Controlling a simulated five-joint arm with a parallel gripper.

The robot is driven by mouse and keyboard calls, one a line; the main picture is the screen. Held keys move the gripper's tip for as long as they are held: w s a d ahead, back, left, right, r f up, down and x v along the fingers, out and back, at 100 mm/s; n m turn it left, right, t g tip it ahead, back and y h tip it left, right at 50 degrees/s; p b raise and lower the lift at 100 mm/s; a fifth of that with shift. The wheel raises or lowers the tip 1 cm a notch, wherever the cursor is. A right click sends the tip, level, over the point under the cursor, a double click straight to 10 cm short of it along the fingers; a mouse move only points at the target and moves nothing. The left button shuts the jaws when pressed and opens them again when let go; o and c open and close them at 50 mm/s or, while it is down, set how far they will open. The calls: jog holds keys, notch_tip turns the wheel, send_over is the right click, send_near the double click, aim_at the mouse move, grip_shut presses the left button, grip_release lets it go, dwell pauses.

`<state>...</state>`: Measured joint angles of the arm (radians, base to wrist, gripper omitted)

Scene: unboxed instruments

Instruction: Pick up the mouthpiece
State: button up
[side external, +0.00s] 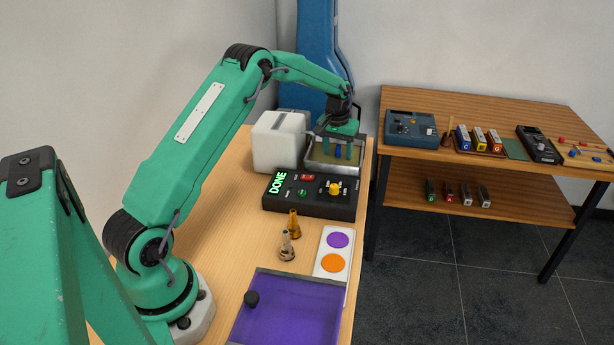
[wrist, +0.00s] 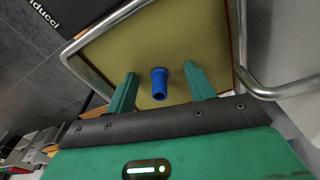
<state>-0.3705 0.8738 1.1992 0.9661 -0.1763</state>
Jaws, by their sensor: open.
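A small blue tubular piece (wrist: 159,84), which looks like the mouthpiece, is on the olive floor of a metal-railed tray (wrist: 195,35). In the side view the blue piece (side external: 338,152) shows low between my green fingers, inside the tray (side external: 331,167) at the far end of the table. My gripper (wrist: 160,75) is open, with one finger on each side of the piece and a visible gap to both. My gripper also shows in the side view (side external: 342,152), pointing down over the tray. I cannot tell the exact height of the fingertips relative to the piece.
A white box (side external: 277,143) stands close left of the tray. A black control panel (side external: 310,196) lit "DONE" lies in front. A gold cone (side external: 294,224), a clear-grey cone (side external: 286,246), a two-spot card (side external: 334,252) and a purple tray (side external: 290,312) are nearer. A second table (side external: 480,110) stands right.

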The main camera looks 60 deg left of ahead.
jog(key=shift+w+f, duration=0.1)
jog(key=shift+f, duration=0.8)
jog(key=c, duration=1.1)
jog(key=shift+r, duration=0.1)
jog(key=shift+r, duration=0.75)
notch_tip(320, 180, up, 2)
jog(key=shift+r, duration=0.2)
jog(key=d+r, duration=0.2)
jog(key=d, duration=0.1)
jog(key=s+d+r, duration=0.1)
jog(key=d+r, duration=0.1)
jog(key=d, duration=0.2)
jog(key=s+d+r, duration=0.1)
jog(key=d+r, duration=0.2)
jog(key=d, duration=0.1)
jog(key=shift+d, duration=0.25)
